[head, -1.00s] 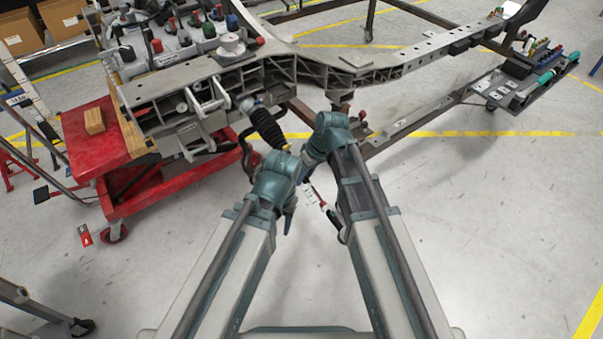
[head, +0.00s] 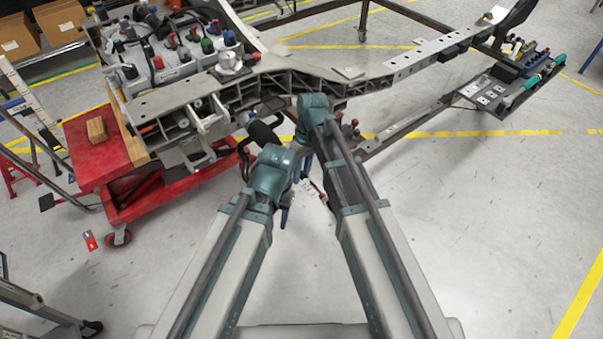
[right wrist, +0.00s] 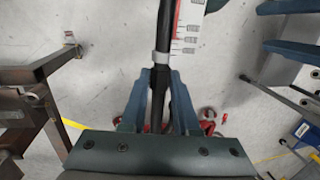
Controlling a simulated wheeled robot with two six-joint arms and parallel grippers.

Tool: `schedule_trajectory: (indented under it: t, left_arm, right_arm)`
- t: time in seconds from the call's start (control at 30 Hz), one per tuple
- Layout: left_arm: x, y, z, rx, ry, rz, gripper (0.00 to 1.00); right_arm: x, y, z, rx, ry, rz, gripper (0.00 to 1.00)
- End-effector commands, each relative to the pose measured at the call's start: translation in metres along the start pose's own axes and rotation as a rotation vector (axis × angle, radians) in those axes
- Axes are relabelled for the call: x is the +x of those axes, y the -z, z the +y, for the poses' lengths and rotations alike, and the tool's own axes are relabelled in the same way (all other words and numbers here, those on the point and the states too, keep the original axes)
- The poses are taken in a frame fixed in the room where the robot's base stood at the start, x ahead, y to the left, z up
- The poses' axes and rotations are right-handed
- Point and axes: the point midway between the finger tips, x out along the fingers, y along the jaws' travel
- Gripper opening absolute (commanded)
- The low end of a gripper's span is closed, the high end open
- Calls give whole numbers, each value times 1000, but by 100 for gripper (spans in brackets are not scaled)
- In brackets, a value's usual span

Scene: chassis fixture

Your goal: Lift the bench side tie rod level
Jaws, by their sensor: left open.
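The tie rod is a dark rod (right wrist: 160,100) that runs upward through the right wrist view, with a pale ring just past my fingertips. My right gripper (right wrist: 160,77) has a blue finger on each side of it, tips closed against it. In the head view, the rod's black boot (head: 264,132) shows under the chassis frame, and my arms hide most of the rest. My left gripper (head: 285,214) is the lower one, open and seen from behind, below and apart from the boot. A white scale with a red edge (right wrist: 190,25) stands beside the rod.
The pale chassis frame (head: 190,92) spans the back, with a red cart (head: 85,160) under its left end. A tool tray (head: 505,95) is at the right. Brown steel posts (right wrist: 40,75) stand left in the wrist view.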

Motion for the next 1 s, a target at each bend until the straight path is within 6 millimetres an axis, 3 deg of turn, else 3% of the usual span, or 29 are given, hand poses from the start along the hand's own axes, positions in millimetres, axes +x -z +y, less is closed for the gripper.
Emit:
schedule_trajectory:
  t: [0.03, 0.1, 0.57, 0.77, 1.0]
  left_arm:
    - [0, 0, 0, 0, 0, 0, 50]
    - [0, 0, 0, 0, 0, 0, 50]
    - [-6, 0, -1, 0, 0, 0, 50]
    - [-24, -2, -2, 0, 0, 0, 50]
    - [-60, -4, -6, 0, 0, 0, 50]
  right_arm:
    - [0, 0, 0, 0, 0, 0, 41]
    - [0, 0, 0, 0, 0, 0, 51]
    - [-6, -1, 0, -1, 0, -1, 51]
    - [-25, -1, -1, 0, 0, -1, 51]
    - [-61, -1, -1, 0, 0, -1, 51]
